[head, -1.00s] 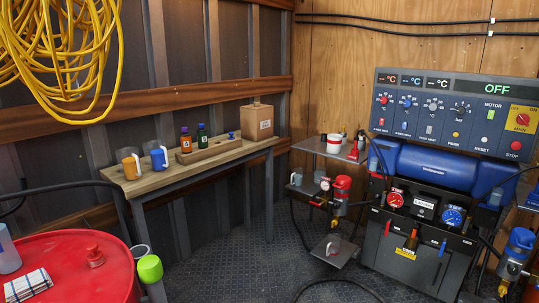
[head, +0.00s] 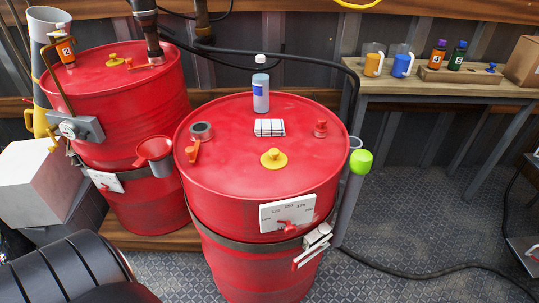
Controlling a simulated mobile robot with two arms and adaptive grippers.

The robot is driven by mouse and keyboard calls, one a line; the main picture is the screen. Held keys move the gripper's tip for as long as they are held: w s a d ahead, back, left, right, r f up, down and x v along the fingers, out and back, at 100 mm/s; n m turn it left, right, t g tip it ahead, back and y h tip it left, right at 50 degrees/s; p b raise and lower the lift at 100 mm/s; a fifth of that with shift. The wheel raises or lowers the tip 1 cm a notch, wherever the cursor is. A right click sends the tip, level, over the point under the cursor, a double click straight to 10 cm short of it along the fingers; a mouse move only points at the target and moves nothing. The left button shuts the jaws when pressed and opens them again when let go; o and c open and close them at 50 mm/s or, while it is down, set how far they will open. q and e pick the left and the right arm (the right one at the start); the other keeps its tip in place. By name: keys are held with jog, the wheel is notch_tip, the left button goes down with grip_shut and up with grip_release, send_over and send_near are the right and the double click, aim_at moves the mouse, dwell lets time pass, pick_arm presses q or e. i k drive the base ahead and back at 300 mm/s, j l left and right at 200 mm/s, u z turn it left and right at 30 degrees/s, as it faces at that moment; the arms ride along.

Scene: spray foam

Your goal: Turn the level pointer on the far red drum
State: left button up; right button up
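Two red drums stand in the head view. One red drum (head: 125,85) is at the left and a little farther back, on a wooden base. It has a small white plate (head: 105,182) with a red pointer low on its front, partly shaded. The other red drum (head: 230,135) is nearer, in the middle. A white scale plate (head: 288,212) with printed marks is on its front, with a red level pointer (head: 292,226) near its lower edge. Neither of my grippers shows in this view.
On the middle drum lie a checked cloth (head: 269,127), a bottle (head: 261,92), a tape roll (head: 202,130) and a yellow cap (head: 273,158). A red funnel (head: 154,150) hangs between the drums. Floor at right is mostly clear.

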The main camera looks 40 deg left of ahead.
aim_at(290, 230)
jog(key=u, duration=0.95)
